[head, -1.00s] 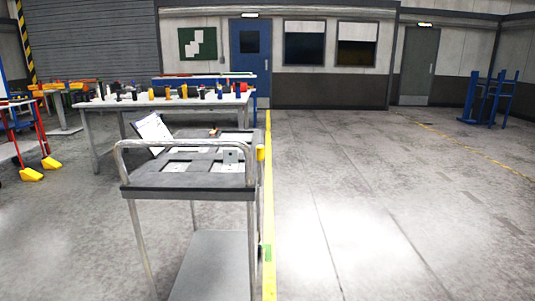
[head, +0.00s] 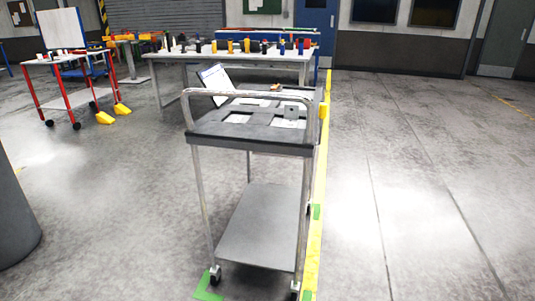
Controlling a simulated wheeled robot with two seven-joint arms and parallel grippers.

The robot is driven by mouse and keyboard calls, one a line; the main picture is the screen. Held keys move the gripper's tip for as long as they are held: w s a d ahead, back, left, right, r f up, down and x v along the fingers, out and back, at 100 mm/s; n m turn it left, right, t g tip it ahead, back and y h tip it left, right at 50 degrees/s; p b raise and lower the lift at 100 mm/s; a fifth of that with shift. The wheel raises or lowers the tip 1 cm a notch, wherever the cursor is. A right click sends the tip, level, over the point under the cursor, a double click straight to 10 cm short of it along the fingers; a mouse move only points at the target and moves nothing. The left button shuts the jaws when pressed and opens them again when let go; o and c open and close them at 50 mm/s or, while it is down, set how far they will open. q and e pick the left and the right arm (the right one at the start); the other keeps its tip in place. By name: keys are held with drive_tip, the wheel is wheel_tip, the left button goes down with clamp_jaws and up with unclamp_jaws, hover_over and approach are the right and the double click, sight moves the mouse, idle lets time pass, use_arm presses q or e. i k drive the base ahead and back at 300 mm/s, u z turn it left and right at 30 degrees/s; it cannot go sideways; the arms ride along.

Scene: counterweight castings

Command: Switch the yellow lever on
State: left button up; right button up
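A small yellow piece (head: 324,111) sticks up at the right side of the grey cart, by its top. It may be the yellow lever, but it is too small to tell, and its on or off position cannot be read. The grey cart (head: 250,139) stands ahead of me, with a tube handle and a dark top. A small grey box with a dark spot (head: 291,113) stands on the cart top near the yellow piece. Neither of my grippers is in view.
A long workbench (head: 170,66) with several small coloured items stands behind the cart. A red-framed trolley (head: 36,98) is at the left. A dark grey rounded object (head: 15,220) is at the left edge. The floor right of the yellow line (head: 317,215) is clear.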

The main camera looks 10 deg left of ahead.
sight(323, 106)
drive_tip(key=k, duration=0.55)
drive_tip(key=z, duration=0.95)
drive_tip(key=i, duration=1.45)
drive_tip(key=u, duration=0.55)
